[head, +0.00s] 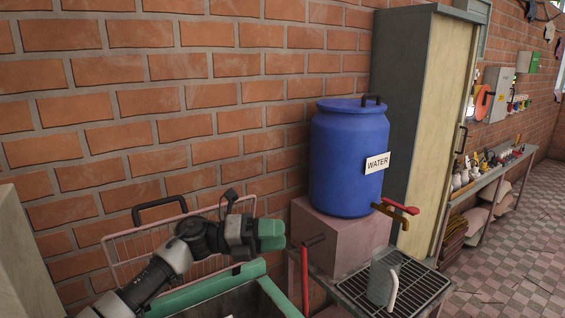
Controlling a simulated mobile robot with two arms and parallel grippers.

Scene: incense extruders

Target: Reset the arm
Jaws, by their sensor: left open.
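My left arm comes in from the lower left. Its gripper (271,235), with a green end, is held above a green-rimmed bin, in front of the brick wall. It is open, and nothing shows in it. The gap between its fingers is hard to make out from this angle. My right gripper is out of view.
A blue water barrel (347,160) with a tap (396,210) stands on a block (332,238) to the right. A grey jug (382,281) stands on a grate below the tap. A green-rimmed bin (205,290) and wire basket (128,252) are close to my arm. A tall cabinet (400,110) stands behind.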

